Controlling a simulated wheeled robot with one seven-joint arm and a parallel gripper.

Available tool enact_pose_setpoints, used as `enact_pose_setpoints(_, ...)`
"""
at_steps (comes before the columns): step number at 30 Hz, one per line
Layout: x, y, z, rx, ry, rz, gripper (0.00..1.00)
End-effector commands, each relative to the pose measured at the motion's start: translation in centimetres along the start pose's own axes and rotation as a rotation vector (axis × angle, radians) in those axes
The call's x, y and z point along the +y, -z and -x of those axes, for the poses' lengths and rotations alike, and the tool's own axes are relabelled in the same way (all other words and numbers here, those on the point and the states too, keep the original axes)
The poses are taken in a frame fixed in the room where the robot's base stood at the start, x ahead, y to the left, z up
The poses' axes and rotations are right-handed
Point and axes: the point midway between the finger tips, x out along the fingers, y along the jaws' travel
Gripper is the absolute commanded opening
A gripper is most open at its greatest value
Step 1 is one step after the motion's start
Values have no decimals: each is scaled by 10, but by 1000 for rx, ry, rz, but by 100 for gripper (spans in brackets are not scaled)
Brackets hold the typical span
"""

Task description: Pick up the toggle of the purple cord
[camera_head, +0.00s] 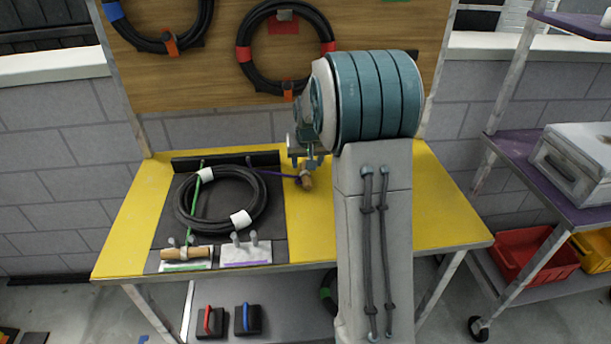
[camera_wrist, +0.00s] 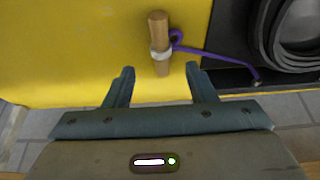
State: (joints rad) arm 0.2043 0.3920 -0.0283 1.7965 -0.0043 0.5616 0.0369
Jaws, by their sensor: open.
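The toggle is a short brown cylinder with a pale band where the cord is tied, lying on the yellow table. In the wrist view it lies just beyond my gripper (camera_wrist: 160,80), between the lines of its two fingers. The fingers are open and empty. In the head view the toggle (camera_head: 306,179) shows beside my arm, with my gripper (camera_head: 306,158) above it and partly hidden by the wrist.
A black cable coil (camera_head: 181,208) with white bands lies on a dark mat on the yellow table (camera_head: 125,238). A second wooden toggle (camera_head: 187,253) with a green cord rests on a white-topped holder at the front. A shelf cart (camera_head: 520,145) stands at the right. The table right of my arm is clear.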

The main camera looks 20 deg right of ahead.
Motion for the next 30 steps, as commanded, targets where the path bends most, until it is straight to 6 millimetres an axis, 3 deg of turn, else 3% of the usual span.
enact_pose_setpoints(21,-1,6,-72,0,0,0,51)
enact_pose_setpoints(30,-2,6,-76,1,0,0,51)
